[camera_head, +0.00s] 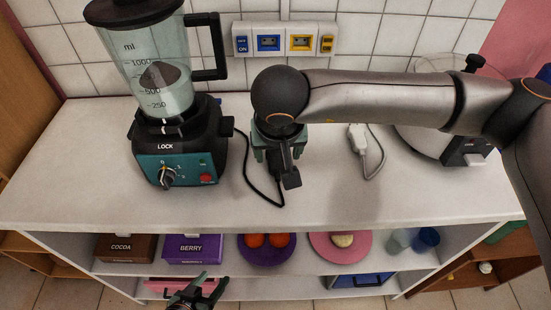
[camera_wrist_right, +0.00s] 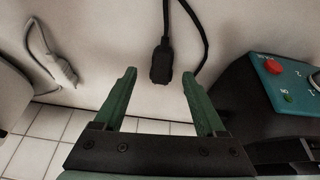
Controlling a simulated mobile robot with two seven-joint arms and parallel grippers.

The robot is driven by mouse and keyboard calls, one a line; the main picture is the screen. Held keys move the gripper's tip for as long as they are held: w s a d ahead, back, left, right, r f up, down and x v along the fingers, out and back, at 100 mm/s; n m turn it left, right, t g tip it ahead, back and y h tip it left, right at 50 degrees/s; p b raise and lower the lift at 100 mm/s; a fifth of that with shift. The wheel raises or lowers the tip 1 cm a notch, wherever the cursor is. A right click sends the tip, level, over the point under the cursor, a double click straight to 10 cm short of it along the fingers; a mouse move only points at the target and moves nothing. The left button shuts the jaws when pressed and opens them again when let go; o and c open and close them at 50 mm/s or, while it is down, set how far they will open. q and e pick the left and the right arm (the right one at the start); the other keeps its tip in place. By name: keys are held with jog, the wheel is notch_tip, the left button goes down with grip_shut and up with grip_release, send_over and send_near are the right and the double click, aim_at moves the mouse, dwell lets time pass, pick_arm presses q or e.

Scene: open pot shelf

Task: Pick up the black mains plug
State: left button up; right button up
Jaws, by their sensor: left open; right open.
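The black mains plug (camera_wrist_right: 160,68) lies on the white counter in the right wrist view, its black cord running up from it. It shows between the tips of my right gripper (camera_wrist_right: 158,74), whose green fingers are apart, with nothing held. In the head view my right gripper (camera_head: 279,155) points down over the counter, right of the blender, and hides the plug there. Part of the black cord (camera_head: 250,183) shows below it. My left gripper (camera_head: 212,281) is open and empty at the bottom edge, low in front of the shelf.
The blender (camera_head: 178,155) stands left of my right gripper. A white plug (camera_head: 357,138) with a grey cord lies to the right, near a round white appliance (camera_head: 420,135). A socket strip (camera_head: 285,40) is on the tiled wall. The counter's front (camera_head: 200,215) is clear.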

aim_at(277, 164)
jog(key=x, duration=0.4)
jog(key=shift+s+a+f, duration=0.1)
jog(key=shift+a+f, duration=0.05)
jog(key=shift+f, duration=0.3)
grip_shut()
dwell(0.3)
